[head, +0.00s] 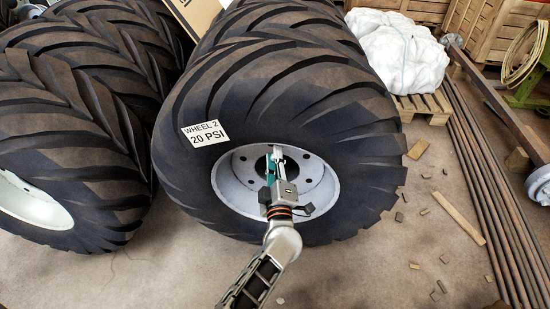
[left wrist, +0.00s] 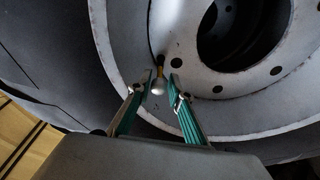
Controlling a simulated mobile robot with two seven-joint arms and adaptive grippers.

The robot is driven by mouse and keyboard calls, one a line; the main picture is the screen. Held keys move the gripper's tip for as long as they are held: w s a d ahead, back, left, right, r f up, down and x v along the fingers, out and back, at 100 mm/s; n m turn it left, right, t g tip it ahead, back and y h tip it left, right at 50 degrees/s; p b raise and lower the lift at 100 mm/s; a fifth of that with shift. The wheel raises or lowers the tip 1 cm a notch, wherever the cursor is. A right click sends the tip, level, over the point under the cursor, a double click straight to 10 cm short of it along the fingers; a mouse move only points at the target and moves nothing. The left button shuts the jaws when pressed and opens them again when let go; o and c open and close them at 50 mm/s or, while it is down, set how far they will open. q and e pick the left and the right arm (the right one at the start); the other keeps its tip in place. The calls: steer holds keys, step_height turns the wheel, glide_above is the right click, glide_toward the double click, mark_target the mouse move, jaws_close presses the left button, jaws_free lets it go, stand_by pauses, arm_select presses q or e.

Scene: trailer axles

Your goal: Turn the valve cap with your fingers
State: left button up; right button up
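The valve cap (left wrist: 158,87) is a small pale, rounded piece on a dark and brass-coloured stem (left wrist: 160,66) at the wheel rim in the left wrist view. My left gripper (left wrist: 161,77) has its two green-sided fingers on either side of the cap and stem. The fingers are apart, with a visible gap at least on the right side; contact on the left cannot be told. In the head view my left gripper (head: 274,160) reaches over the white rim (head: 228,182) of the wheel and hides the valve. My right gripper is not in view.
The big tyre (head: 340,110) carries a label (head: 204,134) reading "WHEEL 2 20 PSI". More tyres (head: 80,130) stand close on the left.

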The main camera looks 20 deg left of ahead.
arm_select(q)
steer(key=o, duration=0.6)
steer(key=shift+d, duration=0.35)
steer(key=shift+c, duration=0.2)
